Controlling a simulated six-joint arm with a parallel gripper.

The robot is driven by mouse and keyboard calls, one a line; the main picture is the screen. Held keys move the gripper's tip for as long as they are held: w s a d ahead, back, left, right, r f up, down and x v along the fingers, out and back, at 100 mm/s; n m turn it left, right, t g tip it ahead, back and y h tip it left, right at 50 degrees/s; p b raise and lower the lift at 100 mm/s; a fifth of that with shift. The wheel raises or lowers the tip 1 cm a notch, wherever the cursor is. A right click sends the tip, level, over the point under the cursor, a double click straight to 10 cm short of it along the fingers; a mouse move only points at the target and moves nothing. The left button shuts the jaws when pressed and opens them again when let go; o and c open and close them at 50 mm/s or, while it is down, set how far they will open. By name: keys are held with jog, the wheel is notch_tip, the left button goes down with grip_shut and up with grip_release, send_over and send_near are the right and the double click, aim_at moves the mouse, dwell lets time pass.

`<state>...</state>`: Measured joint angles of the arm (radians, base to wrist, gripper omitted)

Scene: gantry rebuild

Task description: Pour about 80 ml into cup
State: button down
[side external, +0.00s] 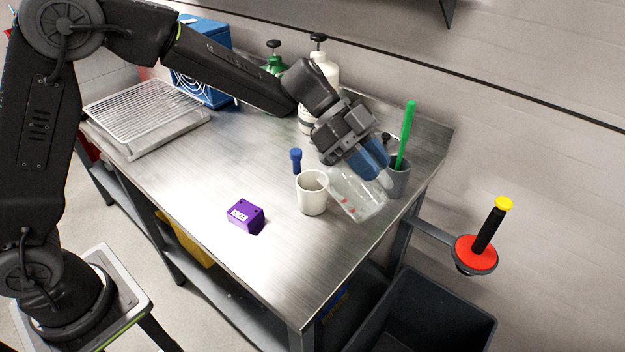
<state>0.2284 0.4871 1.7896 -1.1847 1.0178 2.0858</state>
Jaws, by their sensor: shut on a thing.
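The cup (313,196) is off-white and stands upright on the steel bench. My gripper (368,163) is right of and above the cup, shut on a clear container (357,196) with red marks on its side. The container is tilted, and its left end is close to the cup's rim. I cannot tell whether the two touch. The liquid level in the container and the inside of the cup are too unclear to read. The blue gripper fingers hide the upper part of the container.
A grey holder (397,182) with a green-handled tool stands close behind the container. A purple block (245,216) lies front left of the cup, and a blue-topped item (296,160) stands behind it. Pump bottles (325,62) stand at the back. The bench's front left is clear.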

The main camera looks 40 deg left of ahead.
jog(key=shift+a+r, duration=0.15)
jog(key=shift+r, duration=0.05)
jog(key=shift+a+r+h, duration=0.45)
jog(key=shift+h, duration=0.35)
jog(key=shift+a, duration=0.1)
jog(key=shift+a+r+h, duration=0.6)
jog(key=shift+a+h, duration=0.2)
jog(key=shift+h, duration=0.1)
dwell(1.2)
jog(key=d+f+y, duration=0.2)
jog(key=d+y, duration=0.1)
jog(key=shift+f, duration=0.25)
jog(key=shift+d+f+y, duration=0.2)
jog(key=shift+f+y, duration=0.2)
jog(key=shift+y, duration=0.3)
jog(key=shift+d+f+y, duration=0.6)
jog(key=shift+f+y, duration=0.15)
jog(key=shift+y, duration=0.05)
dwell(0.6)
